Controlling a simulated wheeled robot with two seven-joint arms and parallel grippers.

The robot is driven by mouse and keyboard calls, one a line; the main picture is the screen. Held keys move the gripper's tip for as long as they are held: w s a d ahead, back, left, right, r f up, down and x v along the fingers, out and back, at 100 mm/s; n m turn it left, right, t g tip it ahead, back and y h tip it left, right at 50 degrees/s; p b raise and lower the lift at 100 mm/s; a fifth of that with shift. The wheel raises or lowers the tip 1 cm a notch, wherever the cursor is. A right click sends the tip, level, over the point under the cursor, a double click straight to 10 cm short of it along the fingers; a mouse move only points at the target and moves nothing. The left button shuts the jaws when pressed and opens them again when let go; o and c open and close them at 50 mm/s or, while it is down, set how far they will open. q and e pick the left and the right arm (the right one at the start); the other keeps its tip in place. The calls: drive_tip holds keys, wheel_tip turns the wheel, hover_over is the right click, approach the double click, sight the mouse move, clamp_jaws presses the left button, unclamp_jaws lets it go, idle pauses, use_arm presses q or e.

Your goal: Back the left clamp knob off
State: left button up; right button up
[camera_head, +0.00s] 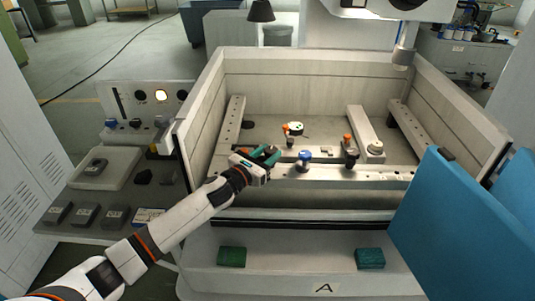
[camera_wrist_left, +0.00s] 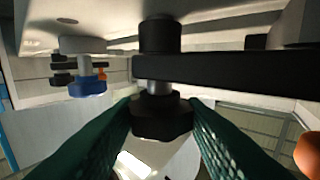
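The left clamp's black knob (camera_wrist_left: 162,118) sits on a short metal stud under a dark clamp bar (camera_wrist_left: 225,70) in the left wrist view. My left gripper (camera_wrist_left: 162,108) has its green fingers on both sides of this knob, their tips against its flanks. In the head view my left gripper (camera_head: 268,154) is at the left part of the front rail (camera_head: 325,170), and its fingers mostly hide the knob. A blue knob (camera_head: 303,158) stands on the rail to the right, also seen in the left wrist view (camera_wrist_left: 88,86). My right gripper is not in view.
An orange-topped dark clamp (camera_head: 349,148) stands farther right on the rail. An orange ball (camera_wrist_left: 308,155) is close to the right finger in the wrist view. The tank walls (camera_head: 205,110) enclose the work area. A blue panel (camera_head: 450,220) stands at the right.

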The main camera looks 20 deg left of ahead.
use_arm(q)
drive_tip(key=shift+c, duration=0.6)
drive_tip(key=shift+y, duration=0.3)
drive_tip(key=n+y, duration=0.1)
drive_tip(key=n+t+y+b, duration=0.1)
drive_tip(key=n+y, duration=0.1)
drive_tip(key=shift+s+d+f+y, duration=0.1)
drive_tip(key=shift+d+y, duration=0.2)
drive_tip(key=shift+d+n+g+y+b, duration=0.15)
drive_tip(key=shift+n+y+b, duration=0.2)
drive_tip(key=shift+n+y, duration=1.25)
drive_tip(key=shift+d+n+g+y+b, duration=0.15)
drive_tip(key=shift+n+y+b, duration=0.45)
drive_tip(key=shift+y, duration=1.7)
drive_tip(key=shift+n, duration=0.3)
drive_tip(key=shift+a, duration=0.1)
drive_tip(key=o, duration=1)
